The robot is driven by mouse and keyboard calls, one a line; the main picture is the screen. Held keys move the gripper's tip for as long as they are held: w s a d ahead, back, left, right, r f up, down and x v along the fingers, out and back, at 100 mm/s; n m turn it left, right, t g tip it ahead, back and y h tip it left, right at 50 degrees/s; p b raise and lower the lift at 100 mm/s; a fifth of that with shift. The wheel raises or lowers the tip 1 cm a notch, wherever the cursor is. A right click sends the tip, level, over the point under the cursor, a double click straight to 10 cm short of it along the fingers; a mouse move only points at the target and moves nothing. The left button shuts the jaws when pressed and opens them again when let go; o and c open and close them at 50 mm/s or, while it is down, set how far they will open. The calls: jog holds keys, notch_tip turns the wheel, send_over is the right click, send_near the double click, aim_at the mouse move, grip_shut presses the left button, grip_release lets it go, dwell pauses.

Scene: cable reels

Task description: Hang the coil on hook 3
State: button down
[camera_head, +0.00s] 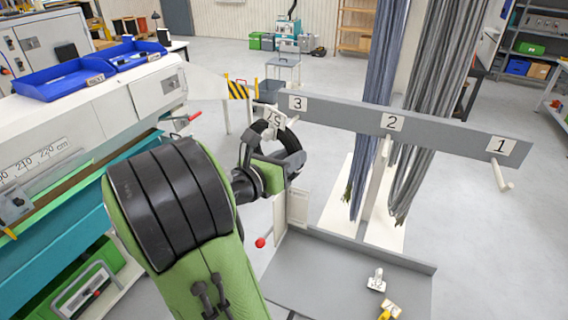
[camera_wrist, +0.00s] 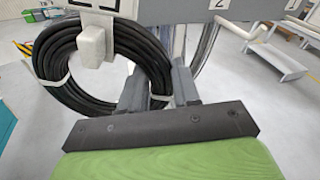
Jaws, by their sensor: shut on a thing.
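My gripper (camera_head: 268,172) is shut on the coil's near lower side. In the wrist view the coil (camera_wrist: 50,75) hangs upright to the left, with pale ties, and its right side lies between my fingers (camera_wrist: 158,92). A pale block (camera_wrist: 92,46) overlaps the coil's upper part.
Peg 1 (camera_head: 503,178) is bare at the rail's right end. Long blue and grey cable bundles (camera_head: 425,100) hang behind the rail. A grey tray (camera_head: 330,275) below holds small tagged pieces (camera_head: 377,281). A white bench (camera_head: 110,110) with blue bins (camera_head: 70,80) stands left.

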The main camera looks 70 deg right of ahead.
jog(key=shift+w+d+r+x, duration=0.1)
jog(key=shift+w+x, duration=0.05)
jog(key=shift+x, duration=0.7)
jog(key=shift+w+d+r+x, duration=0.1)
jog(key=shift+w+x, duration=0.1)
jog(key=shift+x, duration=0.65)
jog(key=shift+w+r+x, duration=0.1)
jog(key=shift+w+x, duration=0.05)
jog(key=shift+x, duration=0.7)
jog(key=d+f, duration=0.1)
jog(key=f+b, duration=0.1)
jog(key=f, duration=0.1)
jog(key=shift+d, duration=0.4)
jog(key=c, duration=1.1)
grip_release()
jog(key=shift+r, duration=0.1)
jog(key=o, duration=0.4)
jog(key=shift+w+a, duration=0.1)
jog(key=shift+w, duration=0.2)
jog(key=shift+c, duration=0.2)
jog(key=shift+s, duration=0.2)
jog(key=o, duration=0.6)
